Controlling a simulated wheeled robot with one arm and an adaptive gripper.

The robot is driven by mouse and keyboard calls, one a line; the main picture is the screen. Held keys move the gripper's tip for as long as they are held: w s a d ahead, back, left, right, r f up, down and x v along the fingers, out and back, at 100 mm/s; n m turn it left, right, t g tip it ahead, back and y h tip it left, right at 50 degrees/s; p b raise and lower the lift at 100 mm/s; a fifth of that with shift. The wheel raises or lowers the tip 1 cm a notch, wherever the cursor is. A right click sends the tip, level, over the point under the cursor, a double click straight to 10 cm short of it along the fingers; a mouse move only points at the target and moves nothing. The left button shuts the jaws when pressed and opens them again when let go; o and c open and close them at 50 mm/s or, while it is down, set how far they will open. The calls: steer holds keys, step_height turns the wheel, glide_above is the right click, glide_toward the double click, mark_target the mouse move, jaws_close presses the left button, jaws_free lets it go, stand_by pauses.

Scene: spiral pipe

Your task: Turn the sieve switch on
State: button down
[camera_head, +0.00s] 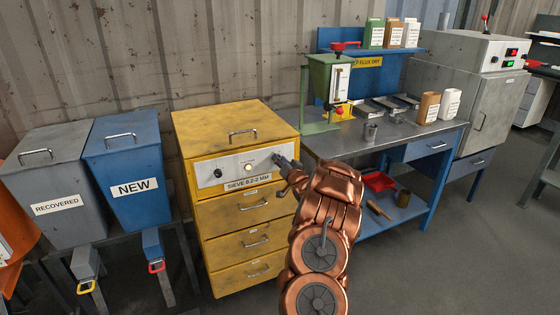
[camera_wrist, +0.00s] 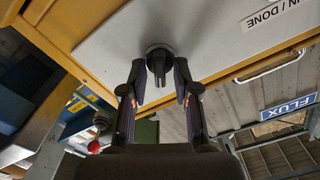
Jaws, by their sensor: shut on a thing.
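The yellow sieve cabinet (camera_head: 245,225), labelled SIEVE 0.2-2 MM, stands in the middle of the head view. Its pale control panel (camera_head: 235,163) has a black knob (camera_head: 218,173) at the left and a small pale yellow lamp (camera_head: 249,167), which looks bright. My gripper (camera_head: 280,160) is at the panel's right end and covers what is there. In the wrist view, a black rotary switch (camera_wrist: 158,70) with a bar handle sits on the panel. The fingers of my gripper (camera_wrist: 159,92) are shut on this switch, one on each side. The contact points are partly hidden.
A blue NEW bin (camera_head: 125,165) and a grey RECOVERED bin (camera_head: 55,170) stand left of the cabinet. A workbench (camera_head: 440,140) with a green dispenser (camera_head: 328,85) stands close on the right. The floor (camera_head: 450,260) at the front right is clear.

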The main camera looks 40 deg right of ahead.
steer(key=shift+f, duration=0.1)
steer(key=c, duration=1.2)
jaws_free()
steer(key=shift+v, duration=6)
steer(key=shift+w+a, duration=0.1)
steer(key=shift+w, duration=0.05)
